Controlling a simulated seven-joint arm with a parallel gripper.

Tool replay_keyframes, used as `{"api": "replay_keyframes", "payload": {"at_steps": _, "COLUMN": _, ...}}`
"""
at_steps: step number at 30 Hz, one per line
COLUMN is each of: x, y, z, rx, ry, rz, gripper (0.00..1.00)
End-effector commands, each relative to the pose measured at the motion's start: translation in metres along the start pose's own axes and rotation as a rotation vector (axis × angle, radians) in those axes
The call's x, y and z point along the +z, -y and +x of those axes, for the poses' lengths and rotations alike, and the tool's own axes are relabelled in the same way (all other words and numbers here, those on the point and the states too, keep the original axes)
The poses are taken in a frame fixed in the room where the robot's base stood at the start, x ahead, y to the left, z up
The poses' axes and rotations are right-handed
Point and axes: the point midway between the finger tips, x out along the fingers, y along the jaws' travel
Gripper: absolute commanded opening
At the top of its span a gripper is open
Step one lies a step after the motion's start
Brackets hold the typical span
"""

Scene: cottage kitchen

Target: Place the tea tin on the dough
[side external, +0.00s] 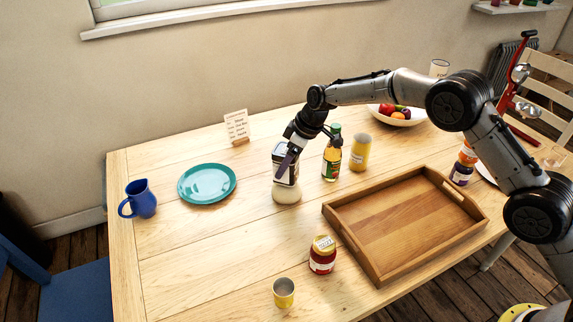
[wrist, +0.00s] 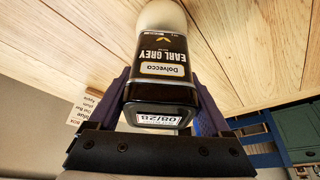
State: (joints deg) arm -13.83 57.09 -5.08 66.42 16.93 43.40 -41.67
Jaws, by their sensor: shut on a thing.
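The tea tin (wrist: 162,70) is a dark box with an Earl Grey label, and it also shows in the side external view (side external: 285,166). My gripper (side external: 287,160) is shut on it, with one finger on each side. The dough (side external: 287,192) is a pale round lump on the table, directly under the tin, and its top edge shows in the wrist view (wrist: 162,14). The tin's lower end appears to touch the dough; a small gap cannot be ruled out. The tin looks about upright.
A green-capped bottle (side external: 332,155) and a yellow can (side external: 359,153) stand close on the right. A wooden tray (side external: 345,236) lies to the front right. A teal plate (side external: 207,183) and a blue jug (side external: 140,199) are on the left. A red jar (side external: 322,255) stands in front.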

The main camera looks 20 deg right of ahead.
Motion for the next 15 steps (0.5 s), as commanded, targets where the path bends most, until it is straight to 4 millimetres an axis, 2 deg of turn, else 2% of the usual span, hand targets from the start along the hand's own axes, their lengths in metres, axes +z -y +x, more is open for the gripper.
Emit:
{"api": "replay_keyframes", "payload": {"at_steps": 3, "x": 0.0033, "y": -0.0004, "z": 0.0098, "rx": 0.002, "ry": -0.003, "rz": 0.0, "gripper": 0.1}}
{"api": "replay_keyframes", "payload": {"at_steps": 14, "x": 0.0045, "y": -0.0006, "z": 0.0127, "rx": 0.002, "ry": -0.004, "rz": 0.0, "gripper": 0.1}}
{"api": "replay_keyframes", "payload": {"at_steps": 15, "x": 0.0054, "y": -0.0004, "z": 0.0137, "rx": 0.002, "ry": -0.002, "rz": 0.0, "gripper": 0.86}}
